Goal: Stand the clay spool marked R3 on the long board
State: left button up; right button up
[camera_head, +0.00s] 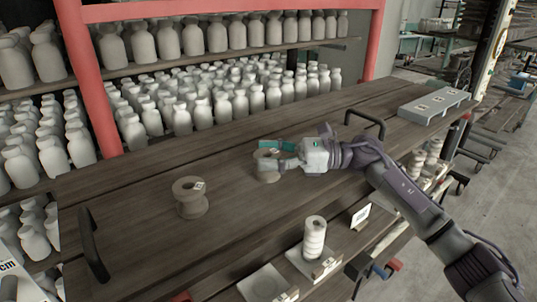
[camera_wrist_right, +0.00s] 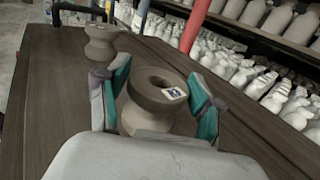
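Two grey-brown clay spools stand upright on the dark wooden planks. One spool (camera_head: 190,198) is left of centre in the head view, with a small label on top. The other spool (camera_head: 265,166) is partly hidden by my right gripper (camera_head: 277,158). In the wrist view this nearer spool (camera_wrist_right: 155,100) stands between the teal finger pads of my right gripper (camera_wrist_right: 163,97). The fingers are spread, with a gap at the right pad. The far spool (camera_wrist_right: 100,42) is beyond. The label prints are too small to read. The long planked board (camera_head: 130,215) has dark end handles. My left gripper is out of view.
A black handle (camera_head: 92,245) rises at the near left, another (camera_head: 365,122) at the far right. A grey block with labels (camera_head: 435,105) lies beyond. Racks of pale bottles (camera_head: 225,103) with red posts line the back. A stack of pale rings (camera_head: 314,238) stands in front, lower.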

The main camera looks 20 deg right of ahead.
jog(key=shift+o, duration=1.2)
jog(key=shift+r, duration=0.1)
jog(key=shift+r+p, duration=0.2)
jog(key=shift+p, duration=0.2)
jog(key=d, duration=0.1)
jog(key=b, duration=0.1)
jog(key=d+f+b, duration=0.1)
jog(key=shift+s+d, duration=0.35)
jog(key=shift+s, duration=0.05)
jog(key=b+v, duration=0.2)
jog(key=v, duration=0.2)
jog(key=b+v, duration=0.2)
jog(key=v, duration=0.2)
jog(key=shift+d+r, duration=0.1)
jog(key=shift+r, duration=0.15)
jog(key=shift+s+d+r, duration=0.15)
jog(key=shift+d+r, duration=0.05)
jog(key=shift+d, duration=0.3)
